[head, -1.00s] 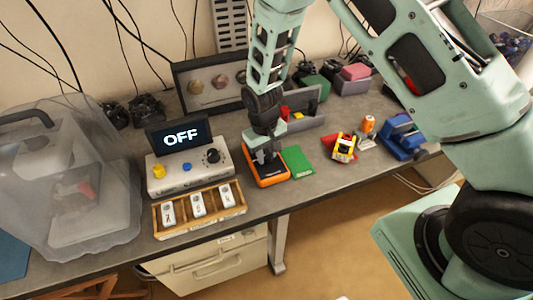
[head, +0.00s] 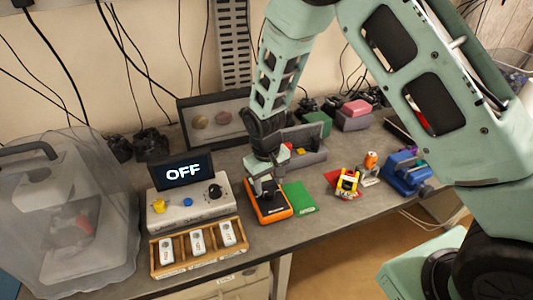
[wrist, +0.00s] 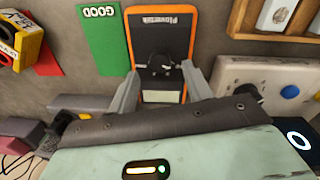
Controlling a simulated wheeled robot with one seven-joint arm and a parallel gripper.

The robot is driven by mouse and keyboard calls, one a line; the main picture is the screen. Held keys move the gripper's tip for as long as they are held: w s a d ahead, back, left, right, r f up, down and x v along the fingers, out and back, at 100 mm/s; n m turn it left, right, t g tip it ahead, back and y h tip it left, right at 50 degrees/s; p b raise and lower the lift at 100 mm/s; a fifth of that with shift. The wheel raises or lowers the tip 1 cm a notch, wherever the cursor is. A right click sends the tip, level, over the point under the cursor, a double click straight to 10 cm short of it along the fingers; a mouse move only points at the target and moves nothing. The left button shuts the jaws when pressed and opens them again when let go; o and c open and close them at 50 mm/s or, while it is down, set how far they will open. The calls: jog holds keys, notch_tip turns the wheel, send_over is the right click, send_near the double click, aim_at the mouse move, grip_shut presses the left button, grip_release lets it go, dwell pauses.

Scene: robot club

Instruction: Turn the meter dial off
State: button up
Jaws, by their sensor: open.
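The meter (head: 279,214) is a flat handheld unit with an orange rim and dark face, lying on the grey bench. My gripper (head: 265,188) is over it, pointing down. In the wrist view, the meter (wrist: 145,32) lies straight ahead, and its black round dial (wrist: 159,63) shows between the two fingers of my open gripper (wrist: 160,88). The fingers stand either side of the meter's lower part. I cannot tell whether they touch the dial. The dial's pointer and marks are too small to read.
A green card (head: 299,197) marked GOOD lies right of the meter. Left are a white control box (head: 190,208) with a screen (head: 183,172) reading OFF, and a wooden tray (head: 170,268) of white modules. A grey holder (head: 308,158) stands behind. Toys and a blue vise (head: 407,174) are farther right.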

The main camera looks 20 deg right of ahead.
aim_at(266, 194)
notch_tip(266, 194, up, 14)
jog(key=b, duration=0.3)
jog(key=shift+a, duration=0.45)
jog(key=shift+s, duration=0.1)
jog(key=s+a+n+b, duration=0.1)
jog(key=s+a+n, duration=0.1)
jog(key=s, duration=1.1)
jog(key=s+a+n+y+b, duration=0.1)
jog(key=s+a+n+b, duration=0.1)
jog(key=s, duration=1.1)
jog(key=shift+s+a+f+n, duration=0.25)
jog(key=shift+a+n, duration=0.25)
jog(key=shift+n, duration=0.2)
